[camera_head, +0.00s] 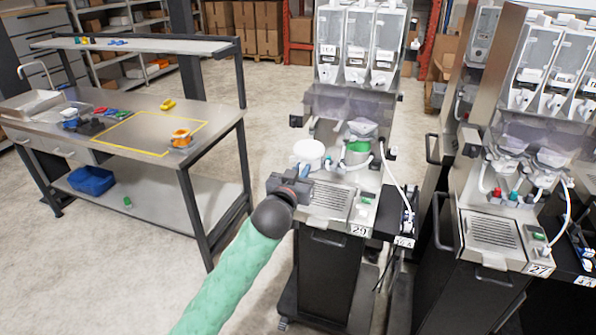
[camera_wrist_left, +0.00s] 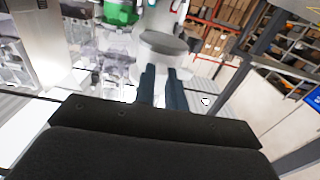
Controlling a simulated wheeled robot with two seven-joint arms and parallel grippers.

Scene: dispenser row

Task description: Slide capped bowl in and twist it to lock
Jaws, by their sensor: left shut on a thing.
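The white capped bowl (camera_head: 309,150) is at the left side of the front of the dispenser numbered 29 (camera_head: 330,105). My left gripper (camera_head: 299,172) is at the bowl's near side, shut on it. In the left wrist view, the fingers (camera_wrist_left: 163,72) reach up to the pale bowl (camera_wrist_left: 160,44), and the exact grip is hard to see. I cannot tell whether the bowl is seated in its mount, as the joint is hidden. A second mixing bowl with a green part (camera_head: 356,150) is mounted to its right. My right gripper is not in view.
A drip tray (camera_head: 330,199) lies below the bowls. A white hose (camera_head: 397,178) hangs at the machine's right. Another dispenser, numbered 27 (camera_head: 500,232), stands to the right. A steel workbench (camera_head: 215,112) with an orange-and-white part (camera_head: 181,139) is at the left, with open floor between.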

